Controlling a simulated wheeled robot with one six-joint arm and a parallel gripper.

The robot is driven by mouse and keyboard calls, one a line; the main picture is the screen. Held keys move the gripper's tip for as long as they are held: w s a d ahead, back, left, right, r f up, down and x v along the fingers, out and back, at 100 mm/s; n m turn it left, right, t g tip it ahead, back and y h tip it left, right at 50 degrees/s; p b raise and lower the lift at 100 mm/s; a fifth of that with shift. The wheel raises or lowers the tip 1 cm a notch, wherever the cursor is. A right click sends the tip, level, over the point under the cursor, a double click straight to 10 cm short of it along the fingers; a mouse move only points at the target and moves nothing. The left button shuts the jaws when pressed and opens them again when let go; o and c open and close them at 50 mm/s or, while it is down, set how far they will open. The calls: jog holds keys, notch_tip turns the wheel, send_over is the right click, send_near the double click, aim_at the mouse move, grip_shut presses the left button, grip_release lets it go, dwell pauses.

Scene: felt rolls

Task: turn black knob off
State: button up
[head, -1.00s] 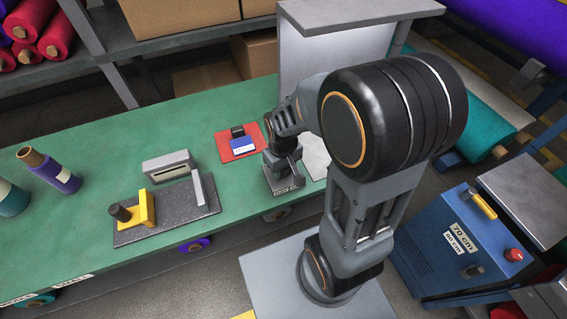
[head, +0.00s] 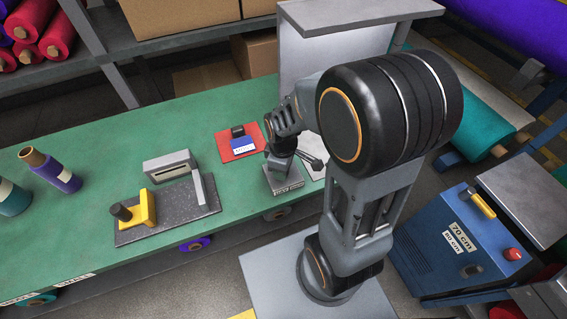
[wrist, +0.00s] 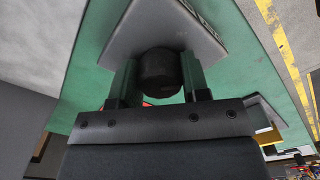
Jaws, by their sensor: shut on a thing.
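The black knob (wrist: 160,73) is round and dark. In the wrist view it sits between the two fingers of my gripper (wrist: 159,80), which touch it from both sides. The knob is on a grey box-like unit (wrist: 150,28), with part of its face hidden by the knob and gripper. In the head view the grey unit (head: 284,184) stands near the front edge of the green bench, below my wrist. My gripper (head: 279,165) is over it there, and the knob is hidden. I cannot read the knob's pointer or setting.
The green bench (head: 110,150) carries a red pad (head: 229,153) with a blue-and-white item, a dark plate (head: 150,231) with a yellow-handled tool, and upright rolls at the left. A grey upright panel (head: 345,55) stands behind my arm. A blue machine (head: 450,230) stands right.

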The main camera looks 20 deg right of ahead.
jog(key=shift+f, duration=0.15)
jog(key=n, duration=0.4)
jog(key=shift+s, duration=0.1)
jog(key=n, duration=0.3)
jog(key=shift+f, duration=0.1)
jog(key=o, duration=1)
jog(key=shift+c, duration=0.2)
jog(key=shift+r+p, duration=0.2)
jog(key=shift+p, duration=0.1)
jog(key=shift+r+p, duration=2.15)
jog(key=shift+r, duration=0.35)
